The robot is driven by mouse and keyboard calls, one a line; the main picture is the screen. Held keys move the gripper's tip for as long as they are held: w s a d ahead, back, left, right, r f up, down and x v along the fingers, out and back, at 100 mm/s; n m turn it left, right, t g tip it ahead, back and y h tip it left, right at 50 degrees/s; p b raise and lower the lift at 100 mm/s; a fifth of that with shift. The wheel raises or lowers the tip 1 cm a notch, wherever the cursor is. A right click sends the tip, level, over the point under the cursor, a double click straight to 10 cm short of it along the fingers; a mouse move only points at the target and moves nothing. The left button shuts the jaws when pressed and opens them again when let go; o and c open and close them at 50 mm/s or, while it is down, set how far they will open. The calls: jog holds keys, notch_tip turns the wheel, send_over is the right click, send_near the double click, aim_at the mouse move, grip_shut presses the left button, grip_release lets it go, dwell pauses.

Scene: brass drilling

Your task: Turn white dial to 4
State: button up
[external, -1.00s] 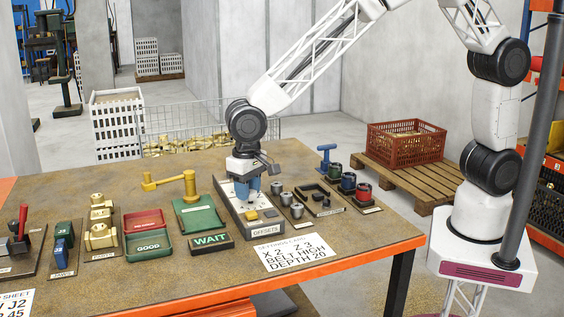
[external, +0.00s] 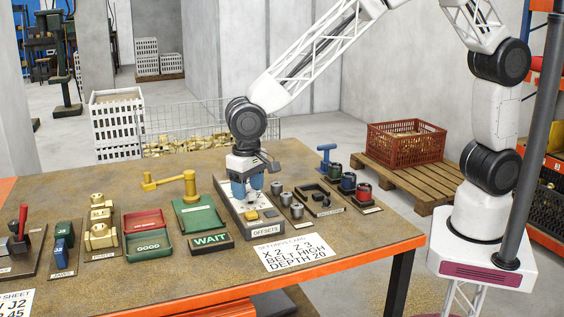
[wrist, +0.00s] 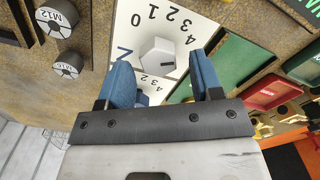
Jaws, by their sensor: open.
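The white dial (wrist: 158,55) is a hexagonal knob on a white plate with printed numbers 0 to 4, in the wrist view. A second number scale and a letter Z show nearer my gripper. My gripper (wrist: 160,82) is open, with its two blue fingers on either side of the dial's near edge; I cannot tell whether they touch it. In the external view my gripper (external: 246,190) is pointing down over the grey OFFSETS panel (external: 263,231), and its fingers hide much of the panel's upper part.
A settings card (external: 293,252) reading X 2, Z 3 lies in front.

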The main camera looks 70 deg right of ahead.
aim_at(249, 190)
jog(key=shift+r, duration=3.65)
jog(key=shift+d+r, duration=0.1)
jog(key=shift+d, duration=0.1)
jog(key=s+d+r, duration=0.3)
jog(key=d+r, duration=0.1)
jog(key=d, duration=0.5)
jog(key=s+d+r+n+t, duration=0.1)
jog(key=s+d+r, duration=0.3)
jog(key=d, duration=0.5)
jog(key=s+d+r, duration=0.3)
jog(key=d+r, duration=0.1)
jog(key=d, duration=0.5)
jog(key=s+d+n+t, duration=0.1)
jog(key=s+d, duration=1.7)
jog(key=s, duration=0.4)
jog(key=shift+s+d+t, duration=0.2)
jog(key=shift+s+t, duration=0.1)
